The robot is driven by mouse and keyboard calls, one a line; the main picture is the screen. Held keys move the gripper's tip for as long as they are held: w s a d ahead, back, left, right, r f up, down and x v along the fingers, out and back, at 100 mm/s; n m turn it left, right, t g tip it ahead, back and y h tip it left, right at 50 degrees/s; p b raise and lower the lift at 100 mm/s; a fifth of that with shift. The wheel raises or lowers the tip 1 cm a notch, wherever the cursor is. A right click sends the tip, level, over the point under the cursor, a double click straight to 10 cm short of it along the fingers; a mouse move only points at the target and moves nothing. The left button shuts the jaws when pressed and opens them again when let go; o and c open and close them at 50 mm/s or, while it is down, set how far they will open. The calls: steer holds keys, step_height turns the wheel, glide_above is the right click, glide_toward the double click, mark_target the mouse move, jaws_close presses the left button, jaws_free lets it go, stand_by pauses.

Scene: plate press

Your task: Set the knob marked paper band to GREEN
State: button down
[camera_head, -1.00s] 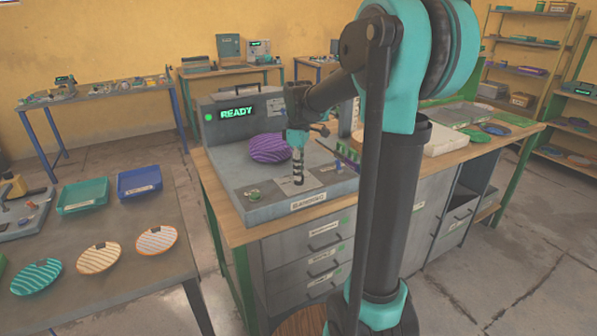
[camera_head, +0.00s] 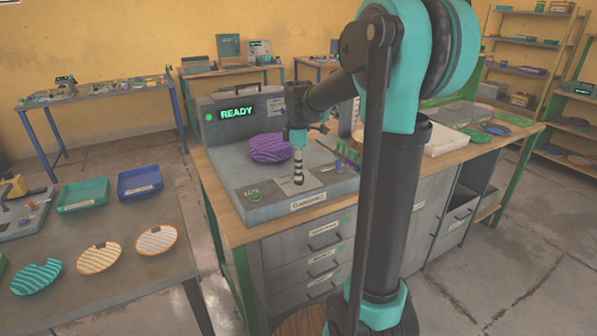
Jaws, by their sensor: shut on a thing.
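The press (camera_head: 262,206) is a grey machine on the wooden-topped bench, with a green READY display (camera_head: 236,113) on its back panel. A purple striped plate (camera_head: 268,148) lies on its deck. A small knob with a green mark (camera_head: 253,195) stands at the deck's front left, clear of my gripper. My gripper (camera_head: 299,180) points down at the front middle of the deck, beside a pale label plate. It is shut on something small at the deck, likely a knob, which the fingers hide. I cannot read the knob labels or its setting.
A grey table (camera_head: 110,225) at left holds several striped plates, a teal tray (camera_head: 83,195) and a blue tray (camera_head: 139,182). My arm hides part of the bench. Drawers (camera_head: 325,255) sit below.

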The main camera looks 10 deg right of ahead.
steer(key=c, duration=1.6)
jaws_free()
step_height(320, 180, up, 12)
